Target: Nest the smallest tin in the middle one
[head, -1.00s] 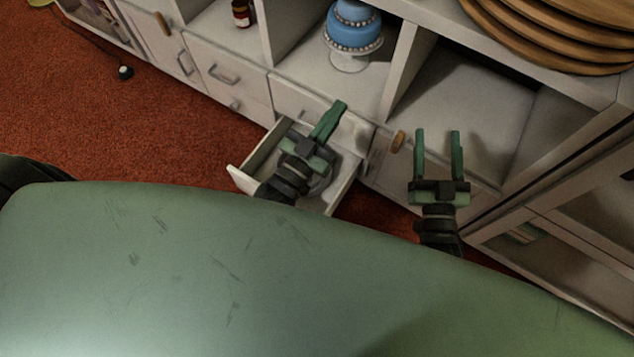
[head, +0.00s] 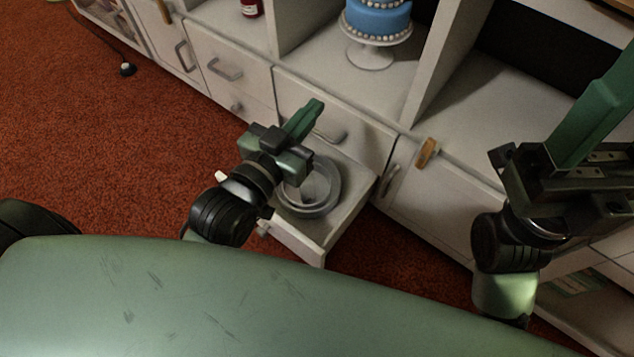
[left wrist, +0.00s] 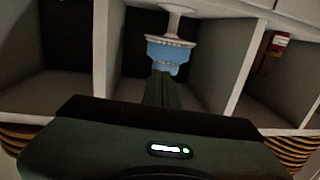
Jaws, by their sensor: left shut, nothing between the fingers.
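Round grey tins (head: 329,201) sit in the open drawer (head: 347,222) of the white cabinet. A wide tin rim shows with a smaller grey shape inside it; I cannot tell how many tins there are or how they sit. My left gripper (head: 313,108) is shut and empty, above the back of the drawer, apart from the tins. Its arm hides the drawer's left part. In the left wrist view, its closed fingers (left wrist: 163,92) point at the cabinet. My right gripper (head: 606,105) is raised at the right edge, partly cut off, so its opening is unclear.
A blue cake (head: 378,18) on a white stand (head: 372,52) is in the shelf above the drawer. A red jar (head: 251,8) stands further left. A cupboard door with a wooden handle (head: 427,153) is right of the drawer.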

